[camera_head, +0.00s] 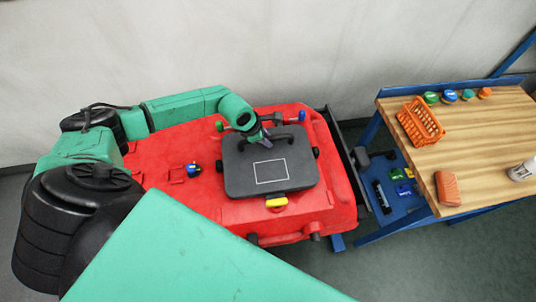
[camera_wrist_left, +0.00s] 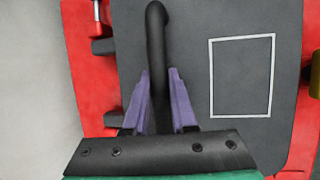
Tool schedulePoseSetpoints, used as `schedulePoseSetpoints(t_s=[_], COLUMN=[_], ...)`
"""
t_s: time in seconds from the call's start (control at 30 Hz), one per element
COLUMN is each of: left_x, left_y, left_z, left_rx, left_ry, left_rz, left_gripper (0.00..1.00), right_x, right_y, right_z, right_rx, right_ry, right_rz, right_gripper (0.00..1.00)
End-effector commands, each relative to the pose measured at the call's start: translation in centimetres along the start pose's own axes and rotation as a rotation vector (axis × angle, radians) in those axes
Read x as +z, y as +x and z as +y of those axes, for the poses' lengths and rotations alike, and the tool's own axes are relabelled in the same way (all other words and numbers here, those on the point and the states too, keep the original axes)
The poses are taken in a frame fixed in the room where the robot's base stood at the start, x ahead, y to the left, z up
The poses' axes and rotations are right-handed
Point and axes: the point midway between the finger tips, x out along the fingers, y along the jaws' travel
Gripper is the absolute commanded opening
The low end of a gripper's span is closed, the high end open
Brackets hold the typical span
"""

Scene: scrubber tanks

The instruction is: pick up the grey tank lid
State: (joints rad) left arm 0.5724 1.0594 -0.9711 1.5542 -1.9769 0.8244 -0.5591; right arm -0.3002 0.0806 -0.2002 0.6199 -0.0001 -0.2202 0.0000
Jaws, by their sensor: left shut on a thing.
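The grey tank lid (camera_head: 245,175) lies on top of the red scrubber body (camera_head: 320,205), with a white rectangle outline on its face. A black bar handle (camera_head: 285,136) stands along its far edge. My left gripper (camera_head: 264,141) is at this handle. In the left wrist view, the purple fingers of the left gripper (camera_wrist_left: 160,103) are on both sides of the black handle (camera_wrist_left: 156,45), shut on it. The lid (camera_wrist_left: 190,60) fills most of that view. I cannot tell whether the lid is raised at all. My right gripper is not in view.
A yellow latch (camera_head: 277,203) is at the lid's near edge, and a blue-and-black knob (camera_head: 193,170) is to its left. On the right stands a wooden workbench (camera_head: 480,140) with an orange basket (camera_head: 420,121), an orange sponge (camera_head: 448,188) and several coloured caps.

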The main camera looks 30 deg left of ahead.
Motion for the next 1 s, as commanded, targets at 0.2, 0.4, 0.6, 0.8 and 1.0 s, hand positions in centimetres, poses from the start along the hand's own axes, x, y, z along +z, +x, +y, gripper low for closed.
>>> schedulePoseSetpoints(t_s=[0.2,0.4,0.6,0.8,1.0], left_x=[0.1,0.2,0.5,1.8,4.2], left_y=[-0.1,-0.1,-0.8,-4.0,-9.8], left_z=[0.1,0.1,0.3,1.1,2.3], left_rx=[0.001,0.002,0.003,0.006,0.009], left_ry=[0.0,-0.001,-0.001,0.002,0.004], left_rz=[-0.003,-0.004,-0.005,-0.007,-0.009], left_gripper=[0.0,0.0,0.0,0.0,0.0], right_x=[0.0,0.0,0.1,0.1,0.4], right_y=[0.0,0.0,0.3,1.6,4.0], right_z=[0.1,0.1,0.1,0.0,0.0], right_rx=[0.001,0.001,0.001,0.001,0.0], right_ry=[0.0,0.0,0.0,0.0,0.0], right_rz=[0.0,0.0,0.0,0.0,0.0], right_gripper=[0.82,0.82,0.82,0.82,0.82])
